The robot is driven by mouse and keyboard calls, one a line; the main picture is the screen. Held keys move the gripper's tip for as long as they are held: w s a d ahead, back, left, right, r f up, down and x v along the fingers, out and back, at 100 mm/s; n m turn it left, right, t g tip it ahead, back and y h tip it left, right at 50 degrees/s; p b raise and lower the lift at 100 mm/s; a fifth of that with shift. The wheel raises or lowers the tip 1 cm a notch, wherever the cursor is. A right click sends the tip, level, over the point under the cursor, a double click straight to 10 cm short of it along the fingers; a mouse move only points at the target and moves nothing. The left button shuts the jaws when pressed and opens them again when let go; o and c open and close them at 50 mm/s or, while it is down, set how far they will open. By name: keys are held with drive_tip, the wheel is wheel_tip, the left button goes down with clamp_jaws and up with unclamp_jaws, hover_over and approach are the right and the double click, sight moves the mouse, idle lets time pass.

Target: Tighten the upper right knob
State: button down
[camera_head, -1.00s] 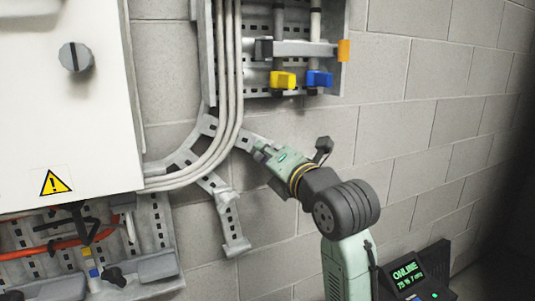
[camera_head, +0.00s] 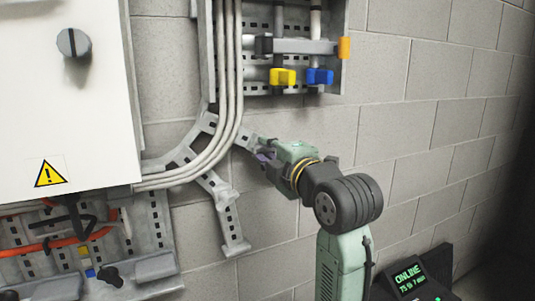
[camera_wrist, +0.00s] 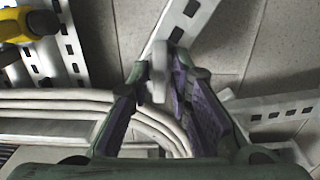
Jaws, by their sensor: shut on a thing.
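My gripper (camera_head: 262,152) reaches up and left to the upper right arm of the grey slotted bracket (camera_head: 232,222), beside the bend of the pale cables. In the wrist view, my gripper (camera_wrist: 158,72) has its purple-padded fingertips closed around a small light grey upright piece, which I take as the upper right knob (camera_wrist: 159,68). It stands in front of a slotted bracket arm (camera_wrist: 180,25). In the head view my fingers hide the knob.
Pale cables (camera_head: 195,172) curve close to the left of my gripper. Above hang yellow (camera_head: 283,77) and blue (camera_head: 319,77) clips. A white cabinet (camera_head: 70,110) with a dark knob (camera_head: 73,43) stands left. The block wall at right is clear.

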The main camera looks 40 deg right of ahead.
drive_tip(key=m, duration=0.5)
drive_tip(key=shift+m, duration=0.3)
drive_tip(key=shift+m+p, duration=0.45)
drive_tip(key=shift+m, duration=1.65)
drive_tip(key=c, duration=1.7)
unclamp_jaws()
drive_tip(key=shift+o, duration=0.2)
drive_tip(key=v, duration=1.2)
